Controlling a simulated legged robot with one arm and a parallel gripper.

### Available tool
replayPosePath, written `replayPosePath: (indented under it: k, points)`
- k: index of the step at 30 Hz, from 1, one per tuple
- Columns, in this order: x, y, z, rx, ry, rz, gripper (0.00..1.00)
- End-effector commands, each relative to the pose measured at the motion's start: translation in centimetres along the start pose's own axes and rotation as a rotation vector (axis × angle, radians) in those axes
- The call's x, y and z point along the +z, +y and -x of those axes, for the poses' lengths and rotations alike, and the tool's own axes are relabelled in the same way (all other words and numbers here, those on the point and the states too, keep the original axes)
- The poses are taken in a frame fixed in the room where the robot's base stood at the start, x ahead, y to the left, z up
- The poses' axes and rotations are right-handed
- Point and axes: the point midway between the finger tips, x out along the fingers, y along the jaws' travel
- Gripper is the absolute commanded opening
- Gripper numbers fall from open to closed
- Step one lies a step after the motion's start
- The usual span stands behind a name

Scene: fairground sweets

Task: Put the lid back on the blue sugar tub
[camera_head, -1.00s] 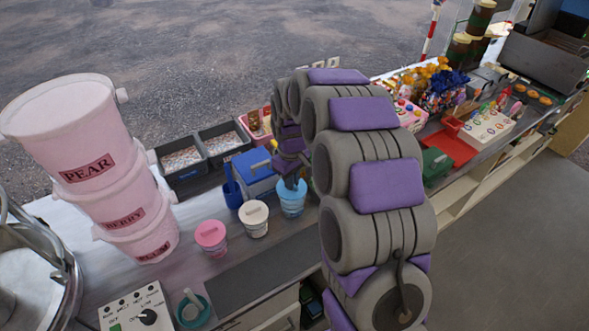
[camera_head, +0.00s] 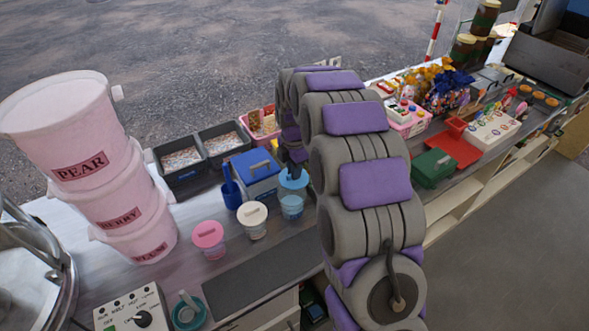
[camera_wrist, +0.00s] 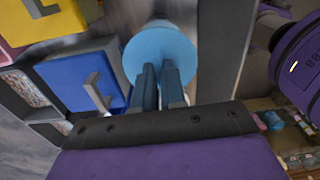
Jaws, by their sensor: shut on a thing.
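The blue sugar tub (camera_head: 291,208) stands upright on the counter, at the right end of a row of small tubs. Its light blue lid (camera_head: 293,183) is over the tub's mouth in the head view; I cannot tell whether it is seated or slightly above. In the wrist view the round lid (camera_wrist: 160,48) fills the top middle and hides the tub beneath. My gripper (camera_wrist: 157,82) is shut on the lid, its two dark blue fingers close together. In the head view my arm partly covers the gripper.
A white-lidded tub (camera_head: 252,221) and a pink-lidded tub (camera_head: 209,240) stand to the left. A dark mat (camera_head: 262,276) lies in front, bare.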

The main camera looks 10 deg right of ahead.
Motion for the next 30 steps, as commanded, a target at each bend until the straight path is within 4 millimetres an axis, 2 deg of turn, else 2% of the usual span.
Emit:
replayPosePath:
  k: [21, 30]
  points:
    - [0.1, -0.1, -5.5, -0.003, 0.002, -0.002, 0.00]
    - [-0.1, -0.1, -6.2, -0.002, -0.001, -0.001, 0.00]
